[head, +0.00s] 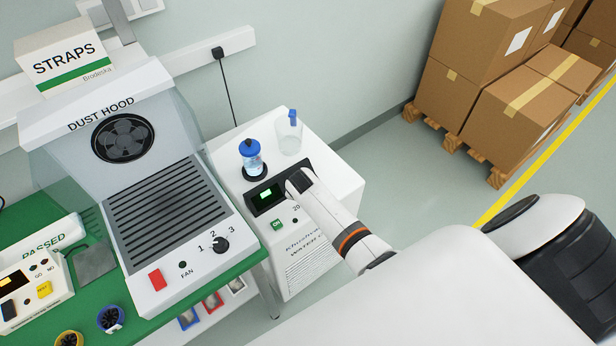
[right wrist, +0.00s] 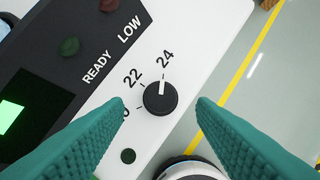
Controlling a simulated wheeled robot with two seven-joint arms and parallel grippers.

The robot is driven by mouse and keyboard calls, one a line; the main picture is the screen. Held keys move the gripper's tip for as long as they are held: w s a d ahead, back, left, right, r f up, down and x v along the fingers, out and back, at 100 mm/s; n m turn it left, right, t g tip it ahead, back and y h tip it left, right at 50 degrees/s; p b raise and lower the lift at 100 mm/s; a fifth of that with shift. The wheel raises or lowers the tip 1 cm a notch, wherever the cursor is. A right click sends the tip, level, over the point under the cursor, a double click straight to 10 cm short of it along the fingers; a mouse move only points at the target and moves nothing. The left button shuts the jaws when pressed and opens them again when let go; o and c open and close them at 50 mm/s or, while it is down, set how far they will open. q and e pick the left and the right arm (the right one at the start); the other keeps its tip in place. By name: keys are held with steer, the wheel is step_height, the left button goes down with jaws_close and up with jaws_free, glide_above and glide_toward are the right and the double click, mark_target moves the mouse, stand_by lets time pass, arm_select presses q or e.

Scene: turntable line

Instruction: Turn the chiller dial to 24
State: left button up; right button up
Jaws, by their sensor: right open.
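The chiller (head: 335,175) is a white box right of the green bench in the head view, with a dark panel and a lit green display (head: 265,193). In the right wrist view its black round dial (right wrist: 160,99) has a white pointer line directed at the tick by 24. The labels 22 and 24 are readable; a lower one is partly covered by a finger. My right gripper (right wrist: 160,101) is open, its teal fingers on either side of the dial with visible gaps. In the head view my right arm hides the dial. My left gripper is not in view.
A blue-capped bottle (head: 252,160) and a clear beaker (head: 289,135) stand on the chiller top. The dust hood (head: 150,190) with its own fan knob (head: 221,245) is to the left. Stacked cartons (head: 500,60) stand on a pallet at back right, with open floor before them.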

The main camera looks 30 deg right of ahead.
steer(key=v, duration=0.8)
steer(key=shift+s+r+b, duration=0.2)
steer(key=shift+r+b, duration=0.05)
steer(key=shift+b, duration=0.1)
steer(key=shift+a, duration=0.1)
